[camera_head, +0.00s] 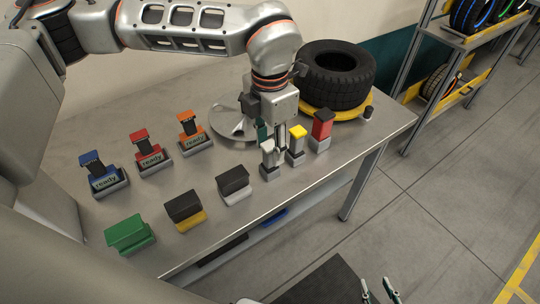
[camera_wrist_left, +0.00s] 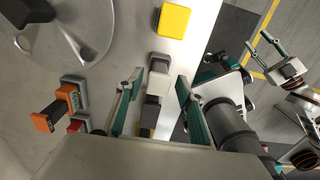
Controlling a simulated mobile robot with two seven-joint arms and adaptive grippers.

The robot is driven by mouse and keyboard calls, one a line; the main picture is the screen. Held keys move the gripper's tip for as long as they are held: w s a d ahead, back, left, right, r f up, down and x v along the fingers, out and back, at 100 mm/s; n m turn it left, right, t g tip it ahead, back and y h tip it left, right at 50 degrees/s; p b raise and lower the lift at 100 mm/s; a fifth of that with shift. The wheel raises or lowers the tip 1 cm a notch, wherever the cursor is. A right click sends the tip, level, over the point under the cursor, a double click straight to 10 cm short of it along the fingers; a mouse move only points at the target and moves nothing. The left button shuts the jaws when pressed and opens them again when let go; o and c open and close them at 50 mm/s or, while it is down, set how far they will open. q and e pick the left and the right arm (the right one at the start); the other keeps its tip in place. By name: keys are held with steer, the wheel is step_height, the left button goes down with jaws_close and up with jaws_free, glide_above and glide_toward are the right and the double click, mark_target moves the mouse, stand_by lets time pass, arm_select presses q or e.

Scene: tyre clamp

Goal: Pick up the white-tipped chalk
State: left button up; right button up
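The white-tipped chalk (camera_head: 267,147) stands upright in a small grey holder near the table's front edge. In the left wrist view its pale block (camera_wrist_left: 158,84) lies between my left fingers, with gaps on both sides. My left gripper (camera_head: 273,146) points down at the chalk and partly overlaps it in the head view. In the wrist view my left gripper (camera_wrist_left: 157,105) is open. My right gripper (camera_head: 379,291) is low at the bottom edge, away from the table, with its fingers apart; it also shows in the wrist view (camera_wrist_left: 266,45).
Close on the right stand a yellow-tipped piece (camera_head: 298,132) and a red-tipped piece (camera_head: 322,125). A tyre (camera_head: 337,78) lies behind on a yellow disc. Several "ready" stands (camera_head: 151,154) and erasers (camera_head: 184,207) sit to the left. A round metal plate (camera_head: 228,122) lies behind the gripper.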

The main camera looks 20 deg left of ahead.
mark_target(270, 156)
arm_select(q)
step_height(270, 156, down, 4)
steer(key=shift+w+f, duration=0.1)
jaws_close()
step_height(270, 156, up, 20)
steer(key=p, duration=0.1)
stand_by(0.7)
steer(key=c, duration=0.7)
jaws_free()
jaws_close()
steer(key=shift+a, duration=0.1)
